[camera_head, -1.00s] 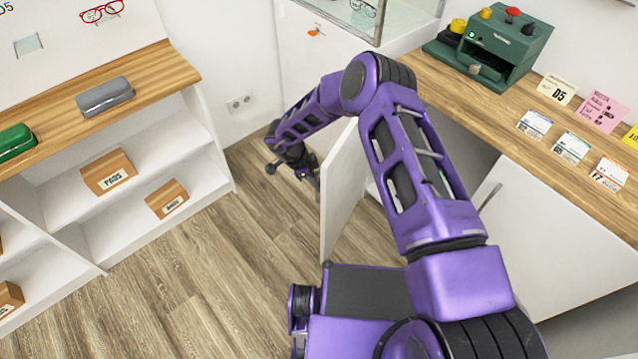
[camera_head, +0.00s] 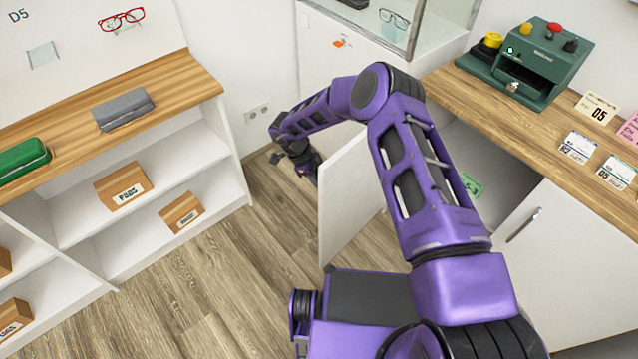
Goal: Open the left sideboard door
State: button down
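The left sideboard door (camera_head: 347,196) is a white panel. It stands swung out from the sideboard (camera_head: 450,88), and part of the open compartment shows to its right, behind my arm. My gripper (camera_head: 308,172) is at the far left end of my purple arm, beside the upper left edge of the door. The door partly hides the fingertips, so I cannot tell whether they touch it or are open. The right sideboard door (camera_head: 562,250) is shut and has a bar handle (camera_head: 523,225).
A green item (camera_head: 470,185) lies inside the open compartment. A green machine (camera_head: 528,62) and cards stand on the sideboard top. A white shelf unit (camera_head: 232,150) is at left, and a glass display case (camera_head: 430,30) at the back. Wooden floor (camera_head: 250,260) is free between shelf and door.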

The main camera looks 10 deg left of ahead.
jog(key=shift+w+a, duration=0.1)
jog(key=shift+w, duration=0.05)
dwell(0.4)
jog(key=c, duration=0.9)
grip_release()
jog(key=p+v, duration=0.1)
jog(key=v, duration=1.6)
jog(key=shift+w+r+p, duration=0.1)
jog(key=shift+r+p, duration=0.1)
jog(key=shift+p, duration=0.2)
